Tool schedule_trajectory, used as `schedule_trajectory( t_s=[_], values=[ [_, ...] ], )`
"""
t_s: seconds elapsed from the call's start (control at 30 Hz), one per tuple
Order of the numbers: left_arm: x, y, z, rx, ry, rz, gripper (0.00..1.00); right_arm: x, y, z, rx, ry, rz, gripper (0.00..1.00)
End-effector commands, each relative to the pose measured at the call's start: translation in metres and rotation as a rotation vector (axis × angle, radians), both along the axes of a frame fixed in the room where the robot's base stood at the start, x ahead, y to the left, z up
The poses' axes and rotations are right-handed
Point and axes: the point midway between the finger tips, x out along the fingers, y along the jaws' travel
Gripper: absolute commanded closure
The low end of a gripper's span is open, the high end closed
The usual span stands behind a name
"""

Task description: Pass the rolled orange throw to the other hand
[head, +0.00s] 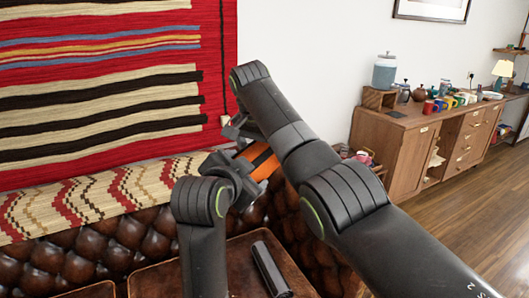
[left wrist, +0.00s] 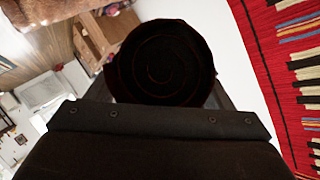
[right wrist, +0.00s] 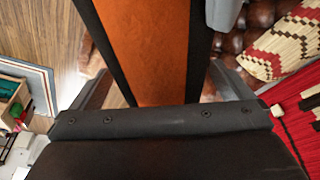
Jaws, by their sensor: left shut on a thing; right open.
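The rolled orange throw (head: 262,160), an orange band with dark edges, is held up in the air in front of the sofa. My left gripper (head: 240,182) is shut on it. In the left wrist view the throw's dark, spiral-wound end (left wrist: 162,62) faces the camera between the fingers. My right gripper (head: 242,132) is open at the throw. In the right wrist view the orange length (right wrist: 148,50) runs between its spread fingers (right wrist: 158,90). The arms partly hide the throw in the head view, and I cannot tell whether the right fingers touch it.
A brown tufted leather sofa (head: 130,245) with a patterned cover (head: 90,195) stands below and behind. A dark cylinder (head: 270,268) lies on a brown leather surface. A red striped hanging (head: 110,85) is at the back left. A wooden sideboard (head: 400,150) stands at the right.

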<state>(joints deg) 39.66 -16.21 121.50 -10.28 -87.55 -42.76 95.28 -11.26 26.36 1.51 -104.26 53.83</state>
Motion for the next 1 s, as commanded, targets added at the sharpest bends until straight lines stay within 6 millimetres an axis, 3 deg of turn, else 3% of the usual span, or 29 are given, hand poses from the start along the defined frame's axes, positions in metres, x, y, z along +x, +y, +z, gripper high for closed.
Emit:
schedule_trajectory(
  t_s=[0.17,0.57,0.6,0.7,0.8,1.0],
  values=[
    [0.0000,0.0000,0.0009,0.000,-0.003,0.000,0.55,-0.0001,0.0001,0.0001,0.000,0.000,0.000,0.00],
    [0.0001,0.0004,0.0007,0.000,-0.003,0.002,0.55,-0.0003,-0.0002,0.0002,-0.001,0.002,-0.001,0.53],
    [0.0003,0.0006,0.0007,0.001,-0.003,0.003,0.23,-0.0002,-0.0002,0.0009,-0.001,0.000,0.000,0.55],
    [0.0002,0.0007,0.0005,0.000,-0.002,0.002,0.10,-0.0003,-0.0003,0.0009,-0.002,0.001,-0.001,0.55],
    [0.0002,0.0005,0.0003,0.000,-0.001,0.002,0.00,-0.0001,-0.0003,0.0009,-0.001,0.000,0.000,0.55],
    [-0.0002,0.0002,0.0003,0.000,-0.001,0.001,0.00,0.0000,-0.0002,0.0009,0.000,-0.001,-0.001,0.55]
  ],
)
